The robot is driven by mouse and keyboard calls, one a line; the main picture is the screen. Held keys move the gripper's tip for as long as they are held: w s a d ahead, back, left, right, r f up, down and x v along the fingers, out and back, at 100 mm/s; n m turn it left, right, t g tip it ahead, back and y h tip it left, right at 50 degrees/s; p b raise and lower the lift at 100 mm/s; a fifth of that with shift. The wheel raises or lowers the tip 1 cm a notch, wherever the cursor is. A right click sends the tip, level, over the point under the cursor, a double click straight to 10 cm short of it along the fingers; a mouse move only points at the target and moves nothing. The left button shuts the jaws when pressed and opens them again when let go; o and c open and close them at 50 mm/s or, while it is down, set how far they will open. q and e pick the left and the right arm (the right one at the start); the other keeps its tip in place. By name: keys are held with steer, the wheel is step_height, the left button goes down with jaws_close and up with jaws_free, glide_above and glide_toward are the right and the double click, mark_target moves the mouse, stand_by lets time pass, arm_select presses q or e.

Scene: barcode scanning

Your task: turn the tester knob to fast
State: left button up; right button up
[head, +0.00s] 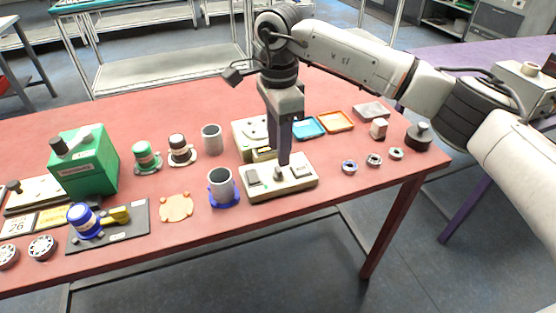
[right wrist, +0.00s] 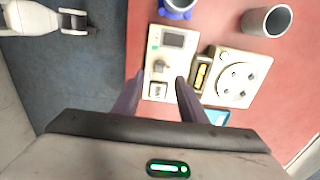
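The tester (head: 297,182) is a beige box near the table's front edge, with a dark screen at its left end and a grey knob (head: 278,174). In the right wrist view the tester (right wrist: 178,59) shows its screen and the knob (right wrist: 160,66). My right gripper (head: 284,160) points down just above the tester, its fingers overlapping in the head view. In the right wrist view the right gripper (right wrist: 158,80) is open, with the knob between and just beyond the fingertips. The knob's setting is too small to read. My left gripper (right wrist: 78,21) appears open over the floor.
A beige device (right wrist: 232,77) stands close behind the tester. A grey cup in a blue holder (head: 223,187) stands left of it. Several small rings (head: 373,160) lie to the right. Blue (head: 307,127) and orange (head: 335,121) trays lie behind. A green box (head: 85,165) stands far left.

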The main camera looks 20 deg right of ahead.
mark_target(278, 168)
steer(key=shift+f, duration=2.65)
jaws_close()
